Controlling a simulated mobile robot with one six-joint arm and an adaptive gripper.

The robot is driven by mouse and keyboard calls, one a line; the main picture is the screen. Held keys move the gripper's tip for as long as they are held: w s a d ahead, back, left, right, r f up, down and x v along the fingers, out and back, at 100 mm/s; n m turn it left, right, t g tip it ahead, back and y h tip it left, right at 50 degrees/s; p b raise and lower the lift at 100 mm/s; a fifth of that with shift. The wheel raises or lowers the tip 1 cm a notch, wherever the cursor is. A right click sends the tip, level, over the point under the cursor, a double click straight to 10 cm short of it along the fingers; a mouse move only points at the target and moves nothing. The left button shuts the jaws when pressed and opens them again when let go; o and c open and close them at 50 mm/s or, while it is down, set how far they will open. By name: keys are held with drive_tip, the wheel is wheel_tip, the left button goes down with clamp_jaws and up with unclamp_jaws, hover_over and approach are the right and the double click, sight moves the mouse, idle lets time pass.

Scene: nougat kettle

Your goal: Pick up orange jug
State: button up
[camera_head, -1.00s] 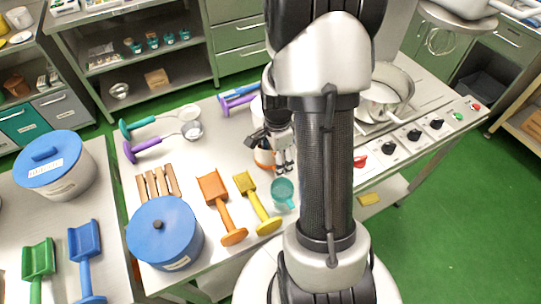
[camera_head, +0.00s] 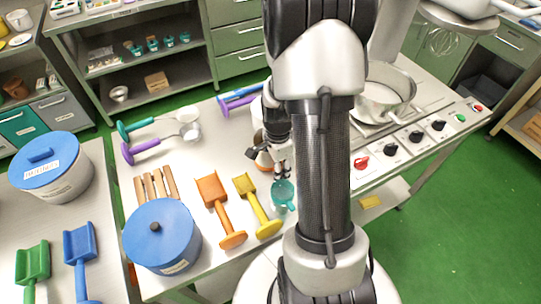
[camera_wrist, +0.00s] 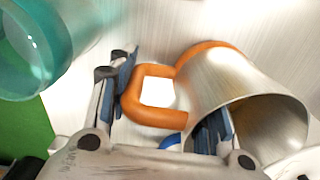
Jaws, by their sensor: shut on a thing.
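The orange jug (camera_wrist: 235,95) is a metal vessel with an orange handle and an orange band at its base. In the wrist view its mouth faces the lower right. My gripper (camera_wrist: 170,100) is shut on it: the handle lies between the fingers, one finger beyond the handle and the other at the jug's mouth, seemingly inside it. In the head view the jug (camera_head: 264,160) is partly hidden behind my gripper (camera_head: 281,172), over the table. I cannot tell whether its base touches the table.
A teal jug (camera_head: 284,195) stands close in front of my gripper and shows at the wrist view's upper left (camera_wrist: 35,45). Yellow (camera_head: 258,205) and orange (camera_head: 221,210) scoops lie to the left. A pot (camera_head: 385,95) stands on the stove at right.

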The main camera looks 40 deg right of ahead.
drive_tip(key=c, duration=0.4)
wheel_tip(320, 180, up, 20)
drive_tip(key=p, duration=0.6)
